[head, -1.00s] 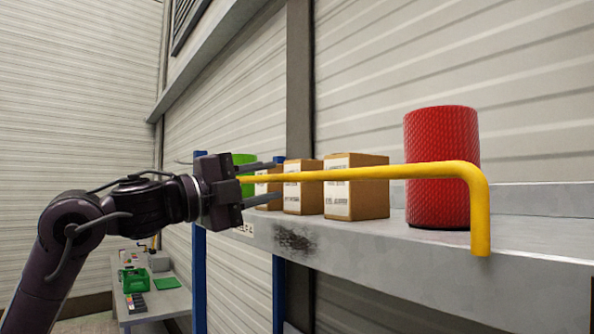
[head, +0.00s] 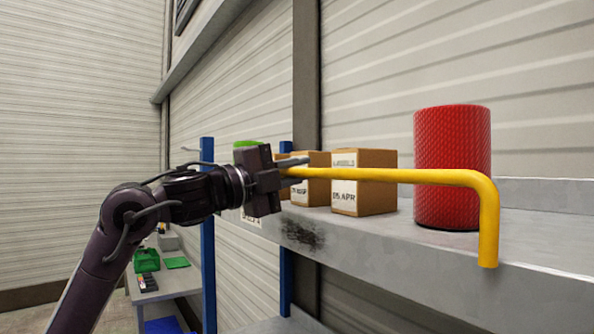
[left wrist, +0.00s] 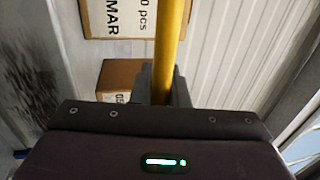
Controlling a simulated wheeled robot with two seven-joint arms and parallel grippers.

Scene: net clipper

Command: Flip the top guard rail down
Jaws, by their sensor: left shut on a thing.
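The yellow guard rail (head: 400,175) runs across the front of the shelf at box height in the head view. Its right end bends down to the shelf's front edge. My left gripper (head: 296,170) is shut on the rail towards its left part. In the left wrist view the rail (left wrist: 170,45) runs up from between the fingers (left wrist: 160,84), which are on either side of it. The rail's far left end is hidden behind my gripper. My right gripper is not in view.
Cardboard boxes (head: 372,190) and a red roll (head: 452,165) stand on the grey shelf (head: 420,250) behind the rail. Blue posts (head: 208,240) hold the shelf. A lower table (head: 165,287) with a green item stands at the left.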

